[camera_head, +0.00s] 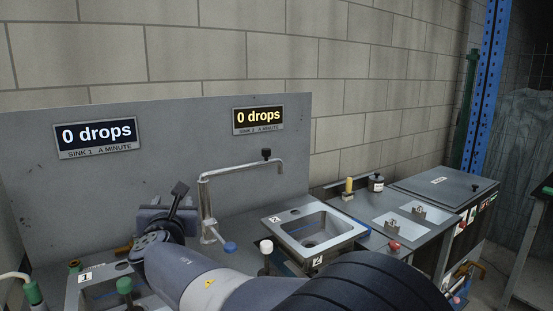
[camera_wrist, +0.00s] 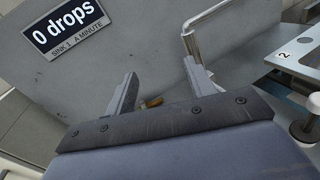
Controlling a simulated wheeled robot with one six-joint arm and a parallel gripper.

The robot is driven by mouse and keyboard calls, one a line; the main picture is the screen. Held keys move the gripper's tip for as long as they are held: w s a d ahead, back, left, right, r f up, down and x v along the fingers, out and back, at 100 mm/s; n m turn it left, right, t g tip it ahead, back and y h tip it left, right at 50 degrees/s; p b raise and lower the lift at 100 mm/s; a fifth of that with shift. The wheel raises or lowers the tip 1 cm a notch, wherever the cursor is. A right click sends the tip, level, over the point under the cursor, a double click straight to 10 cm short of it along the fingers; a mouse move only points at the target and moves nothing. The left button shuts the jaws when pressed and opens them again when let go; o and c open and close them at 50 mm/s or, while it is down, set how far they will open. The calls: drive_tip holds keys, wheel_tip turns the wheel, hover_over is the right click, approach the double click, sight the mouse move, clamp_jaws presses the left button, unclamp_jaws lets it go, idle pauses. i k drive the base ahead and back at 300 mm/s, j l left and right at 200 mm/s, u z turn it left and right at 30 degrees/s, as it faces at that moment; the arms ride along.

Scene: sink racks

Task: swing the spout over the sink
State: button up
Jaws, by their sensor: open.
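The silver pipe spout (camera_head: 205,205) rises behind the sinks. Its horizontal arm runs right along the grey back panel and ends in a short downturned tip, with a black knob on top. Sink 2 (camera_head: 347,236), a square steel basin, lies in front and to the right of the tip. Sink 1 (camera_head: 85,296) is at lower left, partly hidden by my arm. My gripper (camera_head: 176,200) is open and left of the spout, not touching it as far as I see. In the wrist view both fingers of my gripper (camera_wrist: 162,74) are apart, with the spout (camera_wrist: 188,45) beyond the right one.
Two signs on the panel read 0 drops: sink 1 (camera_head: 97,136) and sink 2 (camera_head: 259,119). A blue knob (camera_head: 230,247) sits by the spout base, and a green knob (camera_head: 124,286) by sink 1. A brownish piece (camera_wrist: 153,102) shows between my fingers. Benches continue right.

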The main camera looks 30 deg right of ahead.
sight(266, 153)
drive_tip(key=k+l, duration=0.1)
drive_tip(key=l, duration=0.7)
drive_tip(key=k+l, duration=0.15)
drive_tip(key=l, duration=0.2)
drive_tip(key=i+l, duration=0.65)
